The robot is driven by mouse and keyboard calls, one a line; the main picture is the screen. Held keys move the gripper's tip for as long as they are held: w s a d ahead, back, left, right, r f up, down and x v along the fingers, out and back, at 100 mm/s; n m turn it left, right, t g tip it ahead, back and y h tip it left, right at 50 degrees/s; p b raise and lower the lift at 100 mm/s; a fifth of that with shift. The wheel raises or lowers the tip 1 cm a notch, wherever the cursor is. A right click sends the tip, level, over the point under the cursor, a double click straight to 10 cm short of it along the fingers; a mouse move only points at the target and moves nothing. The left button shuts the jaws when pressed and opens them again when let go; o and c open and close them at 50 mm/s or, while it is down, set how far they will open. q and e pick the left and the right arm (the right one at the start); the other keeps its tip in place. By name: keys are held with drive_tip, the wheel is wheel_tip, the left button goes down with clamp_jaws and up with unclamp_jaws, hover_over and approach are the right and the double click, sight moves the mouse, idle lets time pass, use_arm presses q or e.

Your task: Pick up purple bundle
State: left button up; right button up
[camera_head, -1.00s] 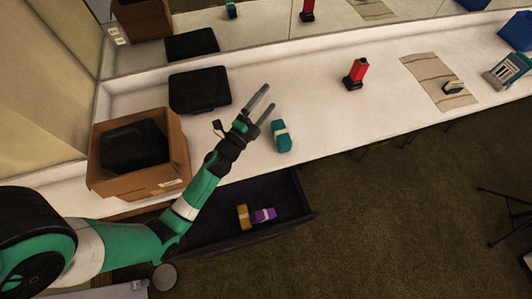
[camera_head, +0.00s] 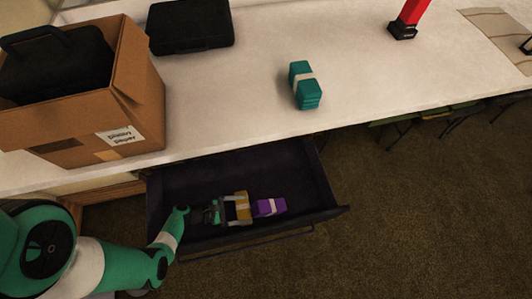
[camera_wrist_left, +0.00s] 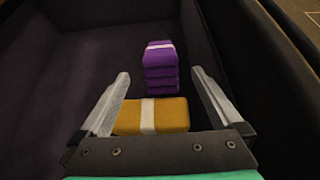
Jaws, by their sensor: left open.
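The purple bundle (camera_head: 270,207), with a pale band around it, lies in the open dark drawer, right of a yellow bundle (camera_head: 243,207). In the left wrist view the purple bundle (camera_wrist_left: 160,68) is a stack just beyond the yellow bundle (camera_wrist_left: 150,117). My left gripper (camera_head: 246,208) is open, low at the drawer, with its fingers over or either side of the yellow bundle. In the wrist view its fingertips (camera_wrist_left: 160,76) point toward the purple bundle, with nothing gripped. My right gripper is not in view.
The drawer (camera_head: 325,190) has walls close around the bundles. On the white table above are a teal bundle (camera_head: 305,86), a black case (camera_head: 190,25), a cardboard box (camera_head: 145,85) holding a black case, and a red object (camera_head: 411,14) on a black base.

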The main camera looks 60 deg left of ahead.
sight(269, 206)
use_arm(q)
drive_tip(key=shift+w+r, duration=0.1)
drive_tip(key=b+x, duration=0.3)
drive_tip(key=x, duration=0.2)
drive_tip(key=shift+w+d+f, duration=0.1)
drive_tip(key=shift+d+f, duration=0.05)
drive_tip(key=shift+f, duration=0.1)
drive_tip(key=shift+w+d, duration=0.1)
drive_tip(key=shift+w, duration=0.4)
drive_tip(key=b+x, duration=0.3)
drive_tip(key=x, duration=0.1)
drive_tip(key=shift+w+d+f, duration=0.1)
drive_tip(key=shift+f, duration=0.15)
drive_tip(key=shift+w+f, duration=0.1)
drive_tip(key=shift+w, duration=0.25)
drive_tip(key=shift+d, duration=0.1)
drive_tip(key=shift+c, duration=0.3)
clamp_jaws()
wheel_tip(269, 206, up, 10)
drive_tip(key=p, duration=0.8)
